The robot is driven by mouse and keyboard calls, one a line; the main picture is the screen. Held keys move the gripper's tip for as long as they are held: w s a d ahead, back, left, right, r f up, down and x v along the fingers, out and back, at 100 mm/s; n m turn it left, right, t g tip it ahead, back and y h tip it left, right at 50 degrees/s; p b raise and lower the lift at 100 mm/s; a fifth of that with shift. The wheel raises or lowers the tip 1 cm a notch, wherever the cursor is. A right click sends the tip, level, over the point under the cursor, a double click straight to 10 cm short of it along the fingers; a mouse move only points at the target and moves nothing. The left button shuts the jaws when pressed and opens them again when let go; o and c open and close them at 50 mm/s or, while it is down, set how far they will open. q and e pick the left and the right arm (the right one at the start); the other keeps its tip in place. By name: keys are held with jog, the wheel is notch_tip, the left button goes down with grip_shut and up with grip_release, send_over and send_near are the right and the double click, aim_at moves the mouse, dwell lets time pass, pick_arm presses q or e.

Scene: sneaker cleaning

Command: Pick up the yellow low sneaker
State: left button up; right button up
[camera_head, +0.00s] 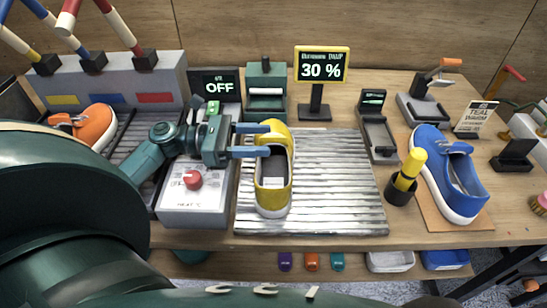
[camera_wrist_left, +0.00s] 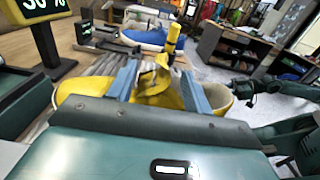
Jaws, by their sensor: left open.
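The yellow low sneaker (camera_head: 273,186) stands upright on a ribbed metal mat (camera_head: 335,190) in the middle of the bench. My left gripper (camera_head: 264,140) comes in from the left, and its two blue fingers reach over the sneaker's far half. In the left wrist view, the fingers (camera_wrist_left: 158,85) are spread apart, with yellow sneaker parts (camera_wrist_left: 152,92) between and around them. The gripper is open; I cannot tell whether the fingers touch the sneaker. My right gripper is not seen clearly in these views.
A grey box with a red knob (camera_head: 193,180) stands left of the mat. An orange sneaker (camera_head: 95,127) is at the far left. A blue sneaker (camera_head: 452,175) and a black cup with a yellow tool (camera_head: 402,190) stand at the right. A "30 %" sign (camera_head: 321,66) is behind.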

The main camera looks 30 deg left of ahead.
aim_at(286, 139)
pick_arm(q)
jog(key=shift+p+x, duration=0.4)
jog(key=shift+x, duration=2.3)
jog(key=shift+c, duration=0.4)
grip_shut()
jog(key=shift+r, duration=0.1)
